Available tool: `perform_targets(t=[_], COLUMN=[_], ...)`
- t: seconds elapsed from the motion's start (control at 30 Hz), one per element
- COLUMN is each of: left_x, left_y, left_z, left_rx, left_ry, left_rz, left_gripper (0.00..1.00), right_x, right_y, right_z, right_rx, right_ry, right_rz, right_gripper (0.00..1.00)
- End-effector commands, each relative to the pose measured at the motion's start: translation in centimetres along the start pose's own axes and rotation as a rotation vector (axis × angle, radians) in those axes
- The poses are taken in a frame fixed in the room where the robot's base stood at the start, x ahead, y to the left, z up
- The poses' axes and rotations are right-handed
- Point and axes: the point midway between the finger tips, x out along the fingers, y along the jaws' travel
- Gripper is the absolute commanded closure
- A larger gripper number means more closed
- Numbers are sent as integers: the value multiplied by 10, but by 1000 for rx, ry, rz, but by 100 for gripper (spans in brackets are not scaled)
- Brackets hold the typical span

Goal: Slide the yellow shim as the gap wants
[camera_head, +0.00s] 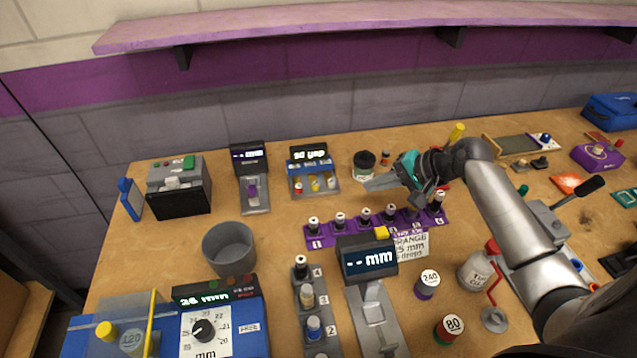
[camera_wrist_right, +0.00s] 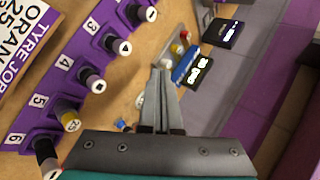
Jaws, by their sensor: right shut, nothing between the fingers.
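My right gripper (camera_head: 370,186) is shut and empty above the back middle of the table, just behind the purple numbered rack. Its closed fingers (camera_wrist_right: 160,78) show in the right wrist view. A small station with a lit display (camera_head: 309,154) stands left of the gripper. I cannot tell whether this yellow piece is the shim. My left gripper is out of view.
A dark-lidded jar (camera_head: 364,165) stands close to the gripper. A grey display stand (camera_head: 369,262), a grey cup (camera_head: 229,249) and a blue dial box (camera_head: 221,318) fill the front. Bare wood lies between the rack and the cup.

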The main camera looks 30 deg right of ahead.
Motion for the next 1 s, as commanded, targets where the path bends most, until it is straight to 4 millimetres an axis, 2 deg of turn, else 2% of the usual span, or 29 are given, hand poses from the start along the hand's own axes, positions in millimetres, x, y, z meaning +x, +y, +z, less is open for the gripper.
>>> perform_targets(t=[0.23, 0.4, 0.7, 1.0], left_x=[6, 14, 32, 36], left_y=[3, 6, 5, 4], left_z=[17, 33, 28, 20], left_rx=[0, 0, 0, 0], left_ry=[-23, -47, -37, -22], left_rz=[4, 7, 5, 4], left_gripper=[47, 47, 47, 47], right_x=[15, 48, 108, 128], right_y=[1, 1, -2, -24], right_z=[-2, -2, -2, -2], right_rx=[11, 11, 7, 8], right_ry=[1, -1, 1, 1], right_rz=[-8, -10, -9, -6], right_gripper=[100, 100, 100, 100])
